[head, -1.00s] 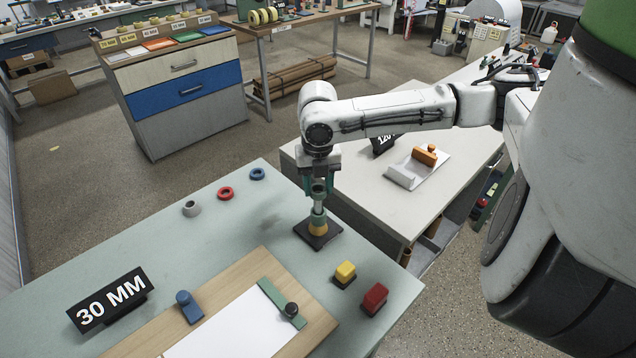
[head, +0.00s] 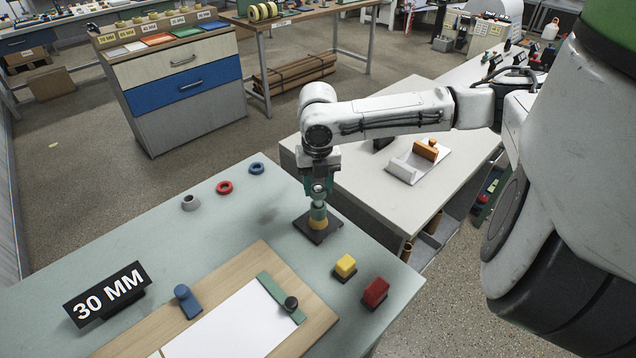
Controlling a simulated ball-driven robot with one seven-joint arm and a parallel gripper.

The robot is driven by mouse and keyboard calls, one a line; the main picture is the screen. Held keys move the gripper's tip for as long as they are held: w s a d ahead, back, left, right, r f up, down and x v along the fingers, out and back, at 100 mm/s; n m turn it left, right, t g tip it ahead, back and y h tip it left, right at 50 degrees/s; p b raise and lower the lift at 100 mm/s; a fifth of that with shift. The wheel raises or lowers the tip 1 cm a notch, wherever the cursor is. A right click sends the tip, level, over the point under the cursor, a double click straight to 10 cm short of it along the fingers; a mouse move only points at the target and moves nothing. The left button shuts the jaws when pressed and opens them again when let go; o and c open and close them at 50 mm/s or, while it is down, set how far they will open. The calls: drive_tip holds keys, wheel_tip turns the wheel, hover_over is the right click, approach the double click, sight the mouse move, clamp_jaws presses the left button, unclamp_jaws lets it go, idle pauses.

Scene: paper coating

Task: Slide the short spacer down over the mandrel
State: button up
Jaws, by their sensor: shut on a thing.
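The mandrel (head: 319,189) stands upright on a dark square base (head: 317,230) near the table's right edge. Its pale metal top shows between my gripper's fingers. A yellow-orange ring (head: 318,224) sits low around it, with a green-grey ring (head: 318,212) directly above. My gripper (head: 319,198) points straight down over the mandrel and is shut on a small greenish piece, which appears to be the short spacer. The fingers hide most of that piece. It seems to be around the mandrel's upper part; whether it touches the ring below I cannot tell.
Loose grey (head: 190,202), red (head: 224,187) and blue (head: 257,168) rings lie on the table (head: 200,240). A yellow block (head: 345,265) and a red block (head: 376,291) stand near the base. A wooden board (head: 235,275) holds paper; a "30 MM" sign (head: 107,294) stands left.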

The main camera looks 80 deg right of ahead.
drive_tip(key=shift+f, duration=0.15)
drive_tip(key=o, duration=1.1)
wheel_tip(320, 180, up, 11)
drive_tip(key=shift+f+b, duration=0.1)
drive_tip(key=shift+b, duration=0.45)
